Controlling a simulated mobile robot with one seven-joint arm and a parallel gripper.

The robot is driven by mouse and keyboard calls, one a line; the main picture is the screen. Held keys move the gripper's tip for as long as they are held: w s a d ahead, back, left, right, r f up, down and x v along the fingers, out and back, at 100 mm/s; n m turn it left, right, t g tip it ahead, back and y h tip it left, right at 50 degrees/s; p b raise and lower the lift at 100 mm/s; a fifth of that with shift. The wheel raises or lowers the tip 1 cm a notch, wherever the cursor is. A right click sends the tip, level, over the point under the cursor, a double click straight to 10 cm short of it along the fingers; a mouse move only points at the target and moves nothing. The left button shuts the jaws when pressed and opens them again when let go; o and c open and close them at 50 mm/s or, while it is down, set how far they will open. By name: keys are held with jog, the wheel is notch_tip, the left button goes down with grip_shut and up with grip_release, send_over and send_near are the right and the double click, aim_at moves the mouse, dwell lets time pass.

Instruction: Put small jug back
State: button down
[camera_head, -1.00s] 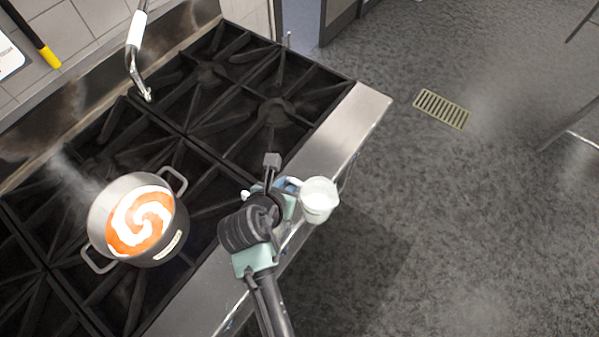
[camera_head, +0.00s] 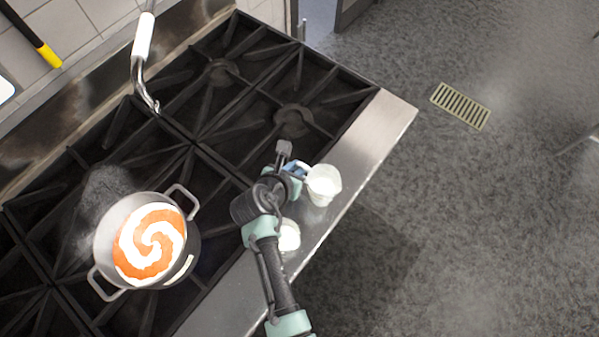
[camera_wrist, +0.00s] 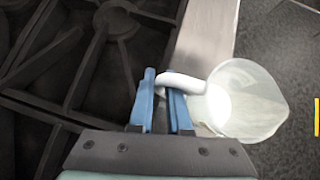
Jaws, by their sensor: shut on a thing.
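The small jug (camera_head: 323,186) is white. In the head view it is at the right of my gripper (camera_head: 298,172), over the stove's steel front ledge. The wrist view shows the jug (camera_wrist: 250,100) with its open mouth and pale inside, and the blue fingers of my gripper (camera_wrist: 164,100) shut on its white handle. I cannot tell whether the jug touches the ledge or hangs just above it.
A pot (camera_head: 184,262) with an orange and white swirl stands on the black stove grates at the left. The steel ledge (camera_head: 378,128) is bare toward the far right end. A tap (camera_head: 143,60) hangs over the stove. A floor drain (camera_head: 460,106) lies at the right.

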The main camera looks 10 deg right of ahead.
jog(key=shift+w+f, duration=0.1)
jog(key=shift+f, duration=2.1)
jog(key=shift+f, duration=0.1)
jog(key=c, duration=0.9)
grip_release()
jog(key=shift+o, duration=0.2)
